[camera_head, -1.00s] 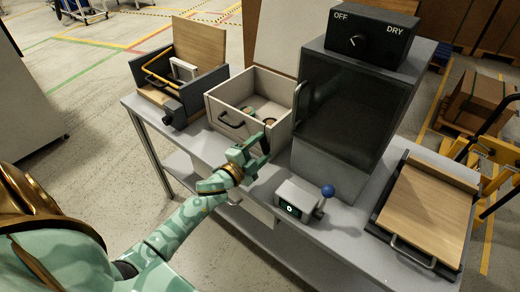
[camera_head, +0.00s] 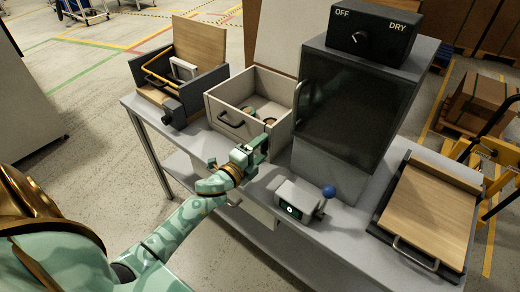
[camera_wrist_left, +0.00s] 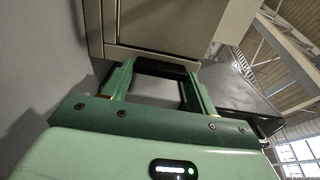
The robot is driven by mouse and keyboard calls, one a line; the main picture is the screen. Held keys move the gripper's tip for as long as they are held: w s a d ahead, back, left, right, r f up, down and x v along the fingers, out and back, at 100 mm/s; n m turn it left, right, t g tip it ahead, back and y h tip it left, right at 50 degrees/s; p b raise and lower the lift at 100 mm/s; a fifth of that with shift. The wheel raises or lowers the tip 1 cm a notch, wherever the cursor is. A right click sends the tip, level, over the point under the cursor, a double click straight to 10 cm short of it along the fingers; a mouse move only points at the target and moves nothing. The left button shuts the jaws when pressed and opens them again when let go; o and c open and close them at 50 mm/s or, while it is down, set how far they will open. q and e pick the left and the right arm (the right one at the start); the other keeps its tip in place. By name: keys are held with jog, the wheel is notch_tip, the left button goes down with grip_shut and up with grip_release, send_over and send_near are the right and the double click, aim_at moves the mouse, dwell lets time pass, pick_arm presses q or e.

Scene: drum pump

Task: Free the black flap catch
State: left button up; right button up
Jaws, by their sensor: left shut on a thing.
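My left gripper (camera_head: 262,146) is at the right end of the pale drawer box's front (camera_head: 240,128), above the grey bench. In the left wrist view its fingers (camera_wrist_left: 160,78) are shut on a dark bar-like piece (camera_wrist_left: 160,69) close to a beige panel (camera_wrist_left: 165,30). I cannot tell whether this piece is the black flap catch. A black block (camera_head: 173,113) sits on the front of the dark box (camera_head: 196,95) at the left, well apart from my gripper. My right gripper is not in view.
The pale box has a black handle (camera_head: 231,123). Right of my gripper are a grey unit with a blue-knobbed lever (camera_head: 329,191) and a tall dark cabinet (camera_head: 345,105) with an OFF/DRY dial. A wooden-topped flap with a metal handle (camera_head: 415,252) lies at the right.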

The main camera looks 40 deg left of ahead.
pick_arm(q)
jog(key=shift+f, duration=0.15)
jog(key=o, duration=1)
jog(key=shift+s, duration=0.1)
jog(key=s+a+p, duration=0.1)
jog(key=s, duration=1.5)
jog(key=shift+a, duration=0.1)
